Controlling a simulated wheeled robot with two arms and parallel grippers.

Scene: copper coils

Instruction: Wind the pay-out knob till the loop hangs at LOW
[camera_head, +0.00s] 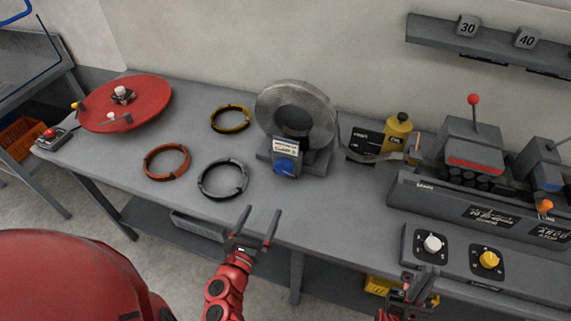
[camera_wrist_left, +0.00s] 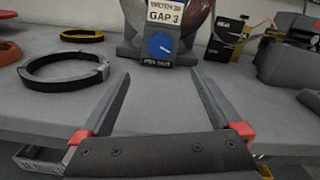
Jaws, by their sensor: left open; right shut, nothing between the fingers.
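The blue pay-out knob (camera_head: 286,167) is on the front of the stand under the grey strip coil (camera_head: 263,102). In the left wrist view the knob (camera_wrist_left: 160,46) sits straight ahead, below a white label. My left gripper (camera_head: 263,210) is open and empty at the bench's front edge, short of the knob; its fingers (camera_wrist_left: 160,76) frame the bench in the wrist view. My right gripper (camera_head: 418,286) is shut and empty at the lower right. The strip loop (camera_head: 344,140) runs right of the coil, beside a dark panel (camera_head: 362,143). I cannot read a LOW mark.
Orange (camera_head: 150,168), black (camera_head: 205,189) and yellow (camera_head: 214,124) rings lie left of the coil. A red turntable (camera_head: 150,95) is at far left. A yellow bottle (camera_head: 399,127) and a machine (camera_head: 470,140) stand right. A panel (camera_head: 460,258) carries white and yellow knobs.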

